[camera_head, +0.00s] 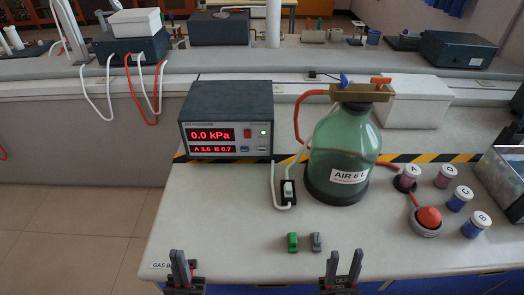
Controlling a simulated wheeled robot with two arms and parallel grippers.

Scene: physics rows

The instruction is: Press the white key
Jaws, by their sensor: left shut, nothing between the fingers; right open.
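A white key (288,188) stands on a small dark block on the grey table, in front of the pressure meter (228,118). A pale lead runs to it. My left gripper (182,263) is shut and empty at the table's front left edge, to the left and front of the key. My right gripper (343,264) is open and empty at the front edge, to the right and front of the key. Neither touches it.
A green glass bottle (340,148) labelled AIR 6 L stands right of the key. A green piece (292,242) and a grey piece (316,242) lie in front. A red-topped round device (429,218) and several lidded jars stand right. The table's left front is clear.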

